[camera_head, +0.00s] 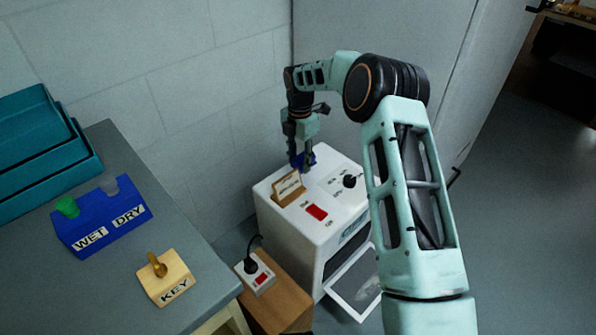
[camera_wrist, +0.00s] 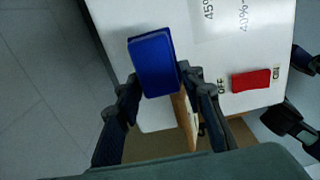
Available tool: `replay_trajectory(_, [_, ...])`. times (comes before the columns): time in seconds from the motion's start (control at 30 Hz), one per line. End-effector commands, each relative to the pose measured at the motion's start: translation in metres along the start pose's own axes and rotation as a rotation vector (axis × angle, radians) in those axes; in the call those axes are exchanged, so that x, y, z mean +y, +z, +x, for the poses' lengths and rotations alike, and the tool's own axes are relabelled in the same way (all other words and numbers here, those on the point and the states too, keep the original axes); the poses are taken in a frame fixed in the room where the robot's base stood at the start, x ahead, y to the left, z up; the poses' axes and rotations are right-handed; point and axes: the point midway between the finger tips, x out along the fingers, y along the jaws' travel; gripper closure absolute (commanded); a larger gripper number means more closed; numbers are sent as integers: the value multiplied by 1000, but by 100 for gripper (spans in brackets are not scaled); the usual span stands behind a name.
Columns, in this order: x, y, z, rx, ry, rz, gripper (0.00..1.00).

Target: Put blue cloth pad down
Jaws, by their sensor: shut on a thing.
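The blue cloth pad (camera_wrist: 153,62) is a small rounded block between my fingertips in the wrist view. In the head view only a bit of the pad (camera_head: 309,158) shows beside the fingers. My gripper (camera_head: 302,163) points down, shut on the pad, over the back part of the white cabinet's top (camera_head: 330,166). My gripper's fingers also show in the wrist view (camera_wrist: 158,82), one on each side of the pad. I cannot tell whether the pad touches the cabinet top.
A wooden card stand (camera_head: 287,189) stands close by the gripper, near a red switch (camera_head: 317,212) and a black knob (camera_head: 350,181). A blue WET/DRY holder (camera_head: 100,222) and a KEY block (camera_head: 166,277) are on the grey bench (camera_head: 125,165). The cabinet's front flap (camera_head: 352,285) hangs open.

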Motion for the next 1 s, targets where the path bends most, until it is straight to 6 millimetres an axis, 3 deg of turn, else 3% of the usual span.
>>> replay_trajectory(0.23, [10,1,14,0,-1,0,84])
replay_trajectory(0.4, [8,1,40,1,-1,0,84])
replay_trajectory(0.77, [8,1,43,0,-1,0,84])
replay_trajectory(0.8, [8,1,44,0,0,0,63])
replay_trajectory(0.93, [8,1,43,0,0,0,49])
replay_trajectory(1.0, [8,1,43,0,0,0,47])
